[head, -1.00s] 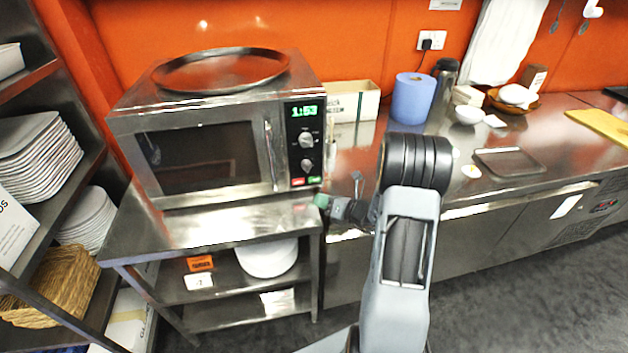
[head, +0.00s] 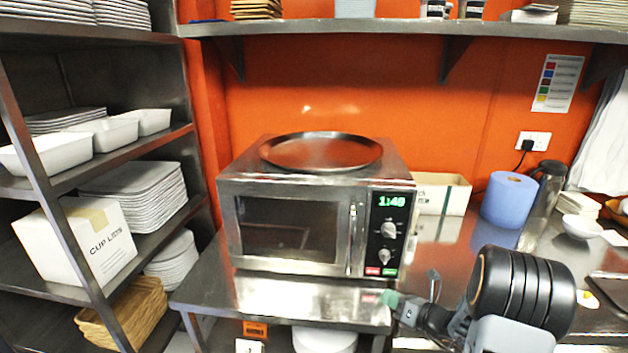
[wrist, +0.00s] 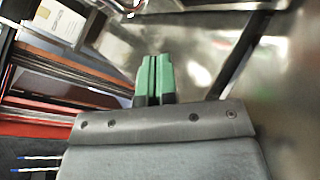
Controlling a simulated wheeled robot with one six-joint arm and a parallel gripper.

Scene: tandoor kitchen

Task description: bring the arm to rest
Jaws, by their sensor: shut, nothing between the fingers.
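My gripper (head: 388,299) shows in the head view at the lower right, in front of the steel stand's right end and below the microwave's control panel. My dark arm joint is to its right. In the wrist view the two green fingertips (wrist: 154,78) are pressed together with nothing between them. Whether the gripper touches the stand cannot be told.
A steel microwave (head: 300,225) with a round tray (head: 320,151) on top stands on a steel stand (head: 230,300). Shelves at the left hold plates and a "CUP LIDS" box (head: 85,245). A blue paper roll (head: 508,200) stands on the counter at the right. A wall shelf (head: 400,27) runs above.

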